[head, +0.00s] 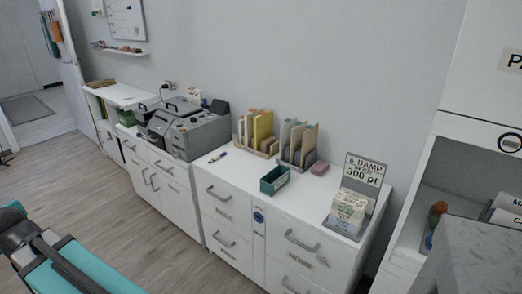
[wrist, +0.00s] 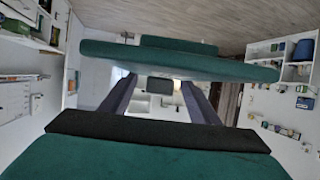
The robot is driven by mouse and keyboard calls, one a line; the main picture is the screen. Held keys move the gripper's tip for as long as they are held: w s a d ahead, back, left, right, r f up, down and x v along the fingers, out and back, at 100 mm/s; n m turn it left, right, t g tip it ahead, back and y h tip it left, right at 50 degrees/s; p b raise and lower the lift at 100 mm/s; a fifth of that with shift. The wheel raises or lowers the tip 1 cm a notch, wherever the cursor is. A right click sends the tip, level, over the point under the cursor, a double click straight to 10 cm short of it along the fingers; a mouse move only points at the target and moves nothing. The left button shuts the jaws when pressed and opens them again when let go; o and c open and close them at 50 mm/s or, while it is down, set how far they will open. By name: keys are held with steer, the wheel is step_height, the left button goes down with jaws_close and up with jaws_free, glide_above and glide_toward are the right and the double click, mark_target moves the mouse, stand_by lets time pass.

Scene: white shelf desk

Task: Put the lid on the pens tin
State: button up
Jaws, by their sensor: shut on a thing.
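The pens tin (head: 274,181) is a small dark teal box with its open top facing up, near the front edge of the white desk in the head view. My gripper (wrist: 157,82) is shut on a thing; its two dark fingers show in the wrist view. A dark green slab (wrist: 180,64) with a smaller block behind it crosses the view at the fingertips and looks like the lid. The exact contact is hidden. Teal and dark parts of my arm fill the head view's bottom left, well away from the tin.
On the desk (head: 228,176), file holders (head: 258,132) stand behind the tin. A pink block (head: 319,169) and a card stand (head: 349,212) are to its right, a pen (head: 217,157) to its left. A grey machine (head: 186,130) stands farther left.

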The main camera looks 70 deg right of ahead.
steer(key=shift+d, duration=0.25)
steer(key=s+d+f+m+g+h+p, duration=0.2)
steer(key=d+f+m+h, duration=0.15)
steer(key=d, duration=1.55)
steer(key=s+d+f+m+g+h+p, duration=0.15)
steer(key=d+m+h, duration=0.35)
steer(key=d, duration=1.3)
steer(key=s+d+f+m+g+h+p, duration=0.15)
steer(key=s+d, duration=0.25)
steer(key=d, duration=0.4)
steer(key=s+d+m+g+h, duration=0.1)
steer(key=s+d+m+g, duration=0.1)
steer(key=s+d, duration=0.35)
steer(key=s+d+f+m+g+h, duration=0.1)
steer(key=s+d, duration=0.2)
steer(key=d, duration=0.6)
steer(key=s+d+f+m+g+p, duration=0.1)
steer(key=s+d+m+g, duration=0.1)
steer(key=s+d, duration=0.6)
steer(key=s+d+f+m+g+h+p, duration=0.1)
steer(key=s+d+m+g, duration=0.2)
steer(key=s+d, duration=0.6)
steer(key=s+d+f+m+g+p, duration=0.1)
steer(key=s+d+m+g, duration=0.2)
steer(key=s+d, duration=0.6)
steer(key=s+g, duration=0.1)
steer(key=s, duration=0.7)
steer(key=shift+s+f+p, duration=0.3)
steer(key=shift+s, duration=0.05)
